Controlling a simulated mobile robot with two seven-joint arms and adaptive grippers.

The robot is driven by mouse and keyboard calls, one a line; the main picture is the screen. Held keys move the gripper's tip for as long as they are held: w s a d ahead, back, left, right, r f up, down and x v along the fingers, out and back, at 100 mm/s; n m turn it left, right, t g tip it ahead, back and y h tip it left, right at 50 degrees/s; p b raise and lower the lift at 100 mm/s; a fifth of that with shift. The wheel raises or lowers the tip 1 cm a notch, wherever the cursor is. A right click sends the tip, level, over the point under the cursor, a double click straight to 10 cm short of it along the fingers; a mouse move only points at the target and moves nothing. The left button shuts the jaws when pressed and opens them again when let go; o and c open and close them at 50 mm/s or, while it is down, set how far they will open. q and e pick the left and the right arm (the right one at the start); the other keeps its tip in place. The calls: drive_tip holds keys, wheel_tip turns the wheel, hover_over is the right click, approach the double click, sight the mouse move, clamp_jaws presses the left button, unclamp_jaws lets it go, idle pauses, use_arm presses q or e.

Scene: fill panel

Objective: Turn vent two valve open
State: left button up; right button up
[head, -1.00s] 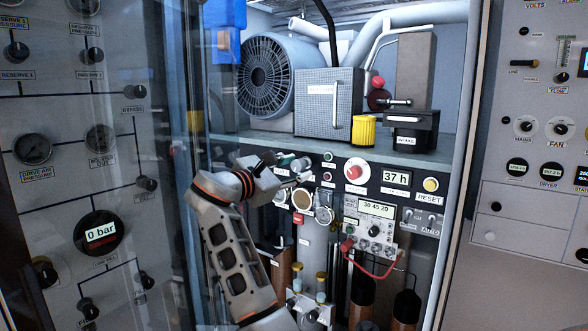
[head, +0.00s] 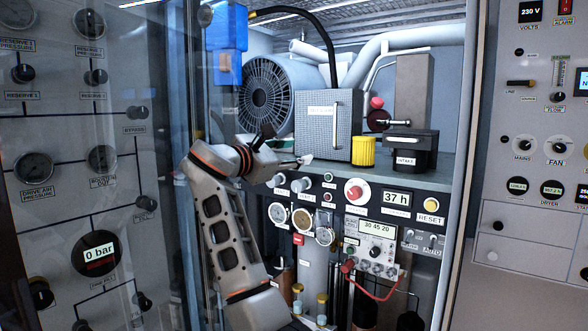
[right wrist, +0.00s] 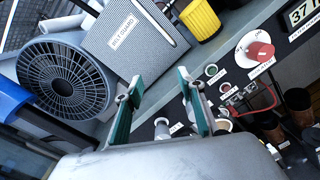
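Two small pale valve knobs sit side by side on the dark control strip under the shelf, a left knob (head: 279,180) and a right knob (head: 300,184). Their labels are too small to read surely, so I cannot confirm which is vent two. In the right wrist view the knobs (right wrist: 162,128) (right wrist: 222,125) show low, partly hidden by my gripper. My right gripper (head: 304,160) is just above the knobs, near the shelf edge, and apart from them. Its green-lined fingers (right wrist: 158,80) are spread with nothing between them. My left gripper is not in view.
A grey belt guard box (head: 322,115), a fan (head: 268,95) and a yellow ribbed cap (head: 363,151) stand on the shelf above. Gauges (head: 302,218) lie below the knobs. A red knob (head: 355,191) is to the right. A glass door (head: 150,60) is at left.

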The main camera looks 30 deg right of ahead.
drive_tip(key=shift+r, duration=0.3)
drive_tip(key=shift+f, duration=0.1)
drive_tip(key=n+t+b, duration=0.2)
drive_tip(key=n, duration=0.3)
approach(296, 186)
drive_tip(key=d, duration=0.2)
drive_tip(key=p+x, duration=0.1)
drive_tip(key=x, duration=0.4)
drive_tip(key=shift+w+d+r+p, duration=0.2)
drive_tip(key=shift+w+r+p, duration=0.05)
drive_tip(key=shift+w+p, duration=0.2)
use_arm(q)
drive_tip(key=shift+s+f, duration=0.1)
use_arm(e)
drive_tip(key=shift+x, duration=0.8)
drive_tip(key=shift+f, duration=0.1)
